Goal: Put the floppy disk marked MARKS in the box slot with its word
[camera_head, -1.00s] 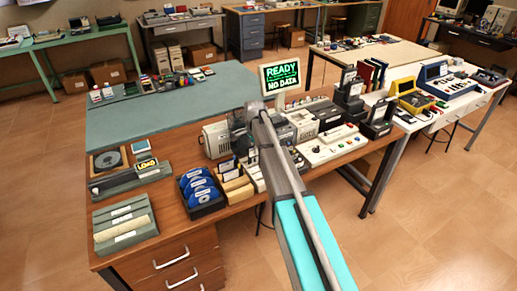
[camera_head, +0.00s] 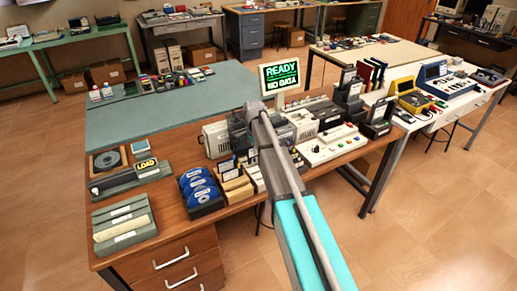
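My arm reaches up from the bottom over the desk, and its far end, with my gripper (camera_head: 243,125), is over the equipment at the middle of the desk. The fingers are too small and dark to tell open from shut, or whether they hold anything. A dark box of blue discs with white labels (camera_head: 200,188) stands at the desk's front. To its right is a tan-fronted box with upright cards (camera_head: 235,185). I cannot read MARKS on any disk or slot; the floppy disk and its box cannot be picked out with certainty.
A small screen (camera_head: 280,76) reads READY, NO DATA. A block labelled LOAD (camera_head: 145,165) and a grey tray with labelled slots (camera_head: 124,223) are at the left. A white control panel (camera_head: 330,147) is right of my arm. The green mat (camera_head: 170,118) behind has clear room.

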